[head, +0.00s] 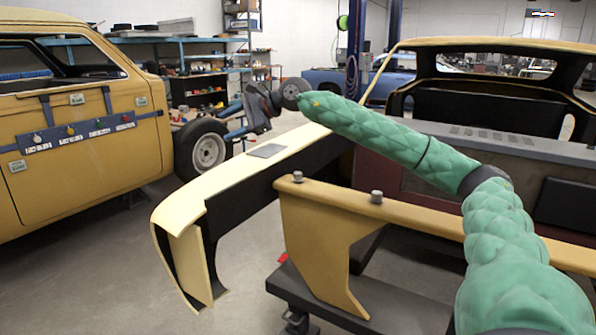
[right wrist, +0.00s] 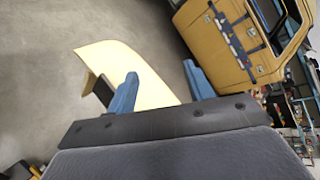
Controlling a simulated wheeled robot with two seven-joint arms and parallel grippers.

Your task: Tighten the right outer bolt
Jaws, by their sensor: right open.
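Two grey bolts stand on the tan fender panel in the head view, one near its left end (head: 297,176) and one further right (head: 376,196). I cannot tell which is the right outer bolt. My right gripper (head: 235,121) is beyond and to the left of both bolts, apart from them, above the cream fender. In the right wrist view its blue fingers (right wrist: 160,76) are spread with nothing between them, and no bolt shows there. My left gripper is not in view.
The tan panel (head: 330,232) rests over a dark wheeled stand (head: 400,312). A yellow car body (head: 85,165) stands at left, with a wheel (head: 205,150) beside it. Bare floor lies between.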

